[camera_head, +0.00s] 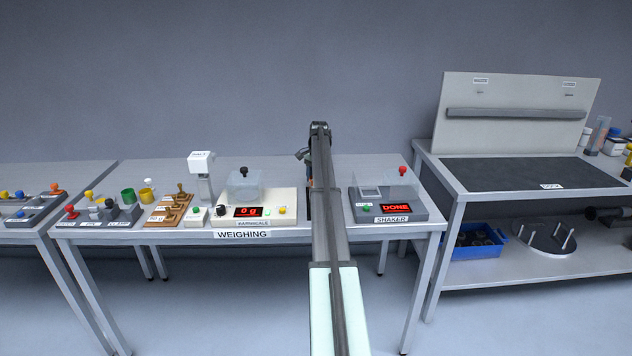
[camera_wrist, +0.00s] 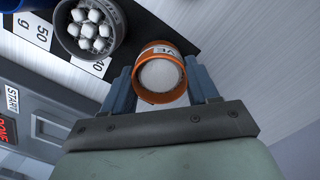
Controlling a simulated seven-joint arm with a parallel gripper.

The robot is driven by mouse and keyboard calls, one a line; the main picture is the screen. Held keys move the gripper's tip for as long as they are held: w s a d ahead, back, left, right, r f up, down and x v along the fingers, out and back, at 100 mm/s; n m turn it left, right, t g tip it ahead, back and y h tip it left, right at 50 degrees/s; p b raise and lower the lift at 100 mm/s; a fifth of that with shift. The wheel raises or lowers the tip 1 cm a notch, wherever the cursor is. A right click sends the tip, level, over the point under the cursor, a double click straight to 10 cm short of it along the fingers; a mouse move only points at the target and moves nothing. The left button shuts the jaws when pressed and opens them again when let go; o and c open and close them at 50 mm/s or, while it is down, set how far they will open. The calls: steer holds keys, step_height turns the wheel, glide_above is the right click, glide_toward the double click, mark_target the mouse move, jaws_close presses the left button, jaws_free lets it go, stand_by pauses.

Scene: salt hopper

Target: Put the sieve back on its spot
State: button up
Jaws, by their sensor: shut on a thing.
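The sieve (camera_wrist: 161,77) is a short orange cylinder with a white label ending in "VE" and a pale round face turned to the wrist camera. My gripper (camera_wrist: 158,64) is shut on it, with one blue-grey finger on each side. In the head view, my arm hides the sieve and the gripper's fingers, between the weighing scale and the shaker. I cannot make out a spot marked for the sieve. I cannot tell whether the sieve touches the surface below.
The shaker (camera_head: 372,210) reads DONE; it also shows in the wrist view (camera_wrist: 48,112). The scale (camera_head: 285,197) reads 0 g. A docking table (camera_head: 515,173) stands at right.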

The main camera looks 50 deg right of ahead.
steer(key=shift+f, duration=0.4)
steer(key=o, duration=1.2)
steer(key=shift+f, duration=0.1)
steer(key=r, duration=1.2)
steer(key=shift+s+d+r, duration=0.1)
steer(key=shift+d+r, duration=0.05)
steer(key=shift+d, duration=0.25)
